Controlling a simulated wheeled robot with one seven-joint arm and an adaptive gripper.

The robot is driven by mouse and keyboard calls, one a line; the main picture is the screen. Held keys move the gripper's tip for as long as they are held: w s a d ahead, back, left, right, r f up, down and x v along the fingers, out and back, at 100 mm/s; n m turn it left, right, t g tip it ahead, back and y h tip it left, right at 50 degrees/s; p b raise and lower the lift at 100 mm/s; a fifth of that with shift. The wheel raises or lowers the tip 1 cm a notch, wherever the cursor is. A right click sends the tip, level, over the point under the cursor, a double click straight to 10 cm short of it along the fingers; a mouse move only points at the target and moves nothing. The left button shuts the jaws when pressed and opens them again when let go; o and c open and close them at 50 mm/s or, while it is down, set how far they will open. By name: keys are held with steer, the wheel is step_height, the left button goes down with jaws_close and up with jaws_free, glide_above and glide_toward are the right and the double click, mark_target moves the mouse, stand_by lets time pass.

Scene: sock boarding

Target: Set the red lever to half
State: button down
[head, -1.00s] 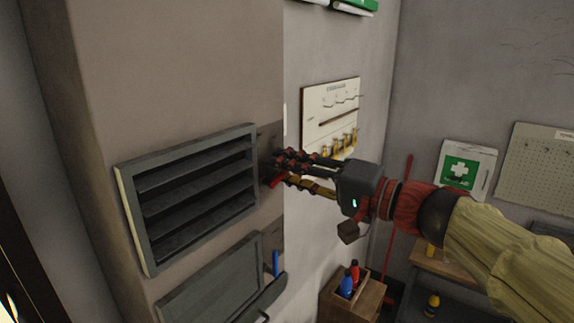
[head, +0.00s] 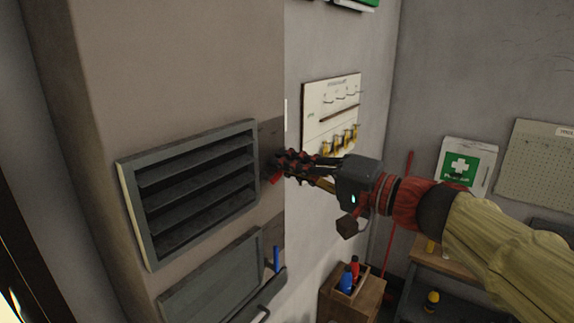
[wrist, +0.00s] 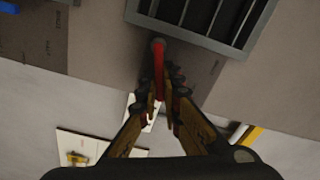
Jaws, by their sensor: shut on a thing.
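The red lever (wrist: 158,66) sticks out from a dark plate on the wall box, beside a louvred vent. In the wrist view its far end is at the plate and its near part lies between my fingers. My gripper (wrist: 161,100) is shut on the red lever. In the head view my gripper (head: 283,168) reaches in from the right, and only a short red piece of the lever (head: 275,178) shows, the rest hidden by the fingers. The lever's exact setting cannot be read.
The louvred vent (head: 128,205) is just left of my gripper. Below are a grey panel (head: 210,280) and a blue handle (head: 277,259). A key board (head: 316,95) hangs behind, and a wooden crate with bottles (head: 350,302) stands lower right.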

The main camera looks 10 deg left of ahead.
steer(key=shift+f+n+b, duration=0.1)
steer(key=shift+n+b, duration=0.5)
steer(key=shift+b, duration=1.4)
steer(key=n+b, duration=0.1)
steer(key=b, duration=0.3)
steer(key=shift+s+a+n+b, duration=0.1)
steer(key=shift+s+n+b, duration=0.05)
steer(key=shift+n+b, duration=0.2)
steer(key=n+b, duration=0.1)
steer(key=b, duration=0.2)
steer(key=r+n+b, duration=0.1)
steer(key=b, duration=0.2)
steer(key=shift+s+a+n, duration=0.1)
steer(key=shift+s+n, duration=0.15)
steer(key=shift+s, duration=0.05)
steer(key=b, duration=0.1)
steer(key=n+b, duration=0.1)
steer(key=b, duration=0.1)
steer(key=shift+s+a+r, duration=0.1)
steer(key=shift+s+r, duration=0.05)
steer(key=shift+r, duration=0.25)
steer(key=shift+n, duration=0.3)
steer(key=shift+r, duration=0.1)
steer(key=c, duration=2)
jaws_free()
steer(key=shift+s, duration=0.1)
steer(key=shift+o, duration=0.2)
